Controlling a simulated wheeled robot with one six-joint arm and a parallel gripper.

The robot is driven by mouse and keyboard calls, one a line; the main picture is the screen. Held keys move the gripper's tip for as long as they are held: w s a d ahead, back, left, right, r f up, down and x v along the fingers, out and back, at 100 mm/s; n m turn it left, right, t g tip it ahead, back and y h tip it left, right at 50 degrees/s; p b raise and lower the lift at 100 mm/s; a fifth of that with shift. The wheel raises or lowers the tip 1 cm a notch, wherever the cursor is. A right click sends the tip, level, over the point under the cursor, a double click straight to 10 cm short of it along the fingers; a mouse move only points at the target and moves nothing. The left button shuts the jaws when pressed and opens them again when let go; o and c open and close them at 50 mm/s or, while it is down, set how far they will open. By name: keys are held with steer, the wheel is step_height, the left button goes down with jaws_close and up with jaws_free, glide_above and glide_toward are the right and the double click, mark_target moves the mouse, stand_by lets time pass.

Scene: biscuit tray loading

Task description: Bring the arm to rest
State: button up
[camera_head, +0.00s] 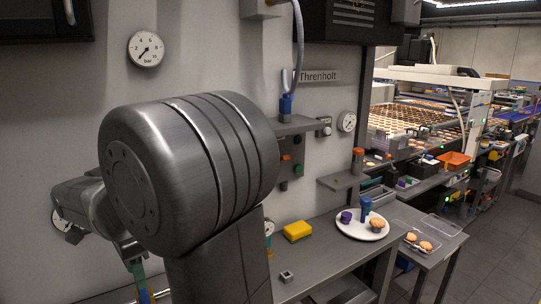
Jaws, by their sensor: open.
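My arm fills the left and middle of the head view, its big grey joint hiding much of the counter and wall. The wrist end of my arm bends downward at the lower left. My gripper (141,283) is partly visible there, small and close to the bottom edge. It is open, and I see nothing held in it. Its exact distance from the counter cannot be told.
The grey counter (318,262) bears a yellow block (297,231) and a white plate (349,230) with a purple item, a blue item and a biscuit. A clear tray (403,243) with biscuits stands right. A wall shelf (342,181) juts out. Open floor lies far right.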

mark_target(145, 295)
step_height(145, 295, up, 6)
step_height(145, 295, down, 14)
steer(key=shift+d+r+p, duration=0.1)
steer(key=shift+r+p, duration=0.05)
steer(key=shift+p, duration=0.2)
steer(key=shift+w+d+r+n, duration=0.1)
steer(key=shift+w+n, duration=0.05)
steer(key=shift+n, duration=0.15)
steer(key=shift+w+d+n, duration=0.2)
steer(key=shift+d+n, duration=0.2)
steer(key=shift+n, duration=0.3)
steer(key=w+d+n, duration=0.1)
steer(key=w+n, duration=0.7)
steer(key=n, duration=0.8)
steer(key=shift+w+p, duration=0.3)
steer(key=shift+p, duration=0.1)
steer(key=shift+d+r, duration=0.1)
steer(key=shift+d, duration=0.05)
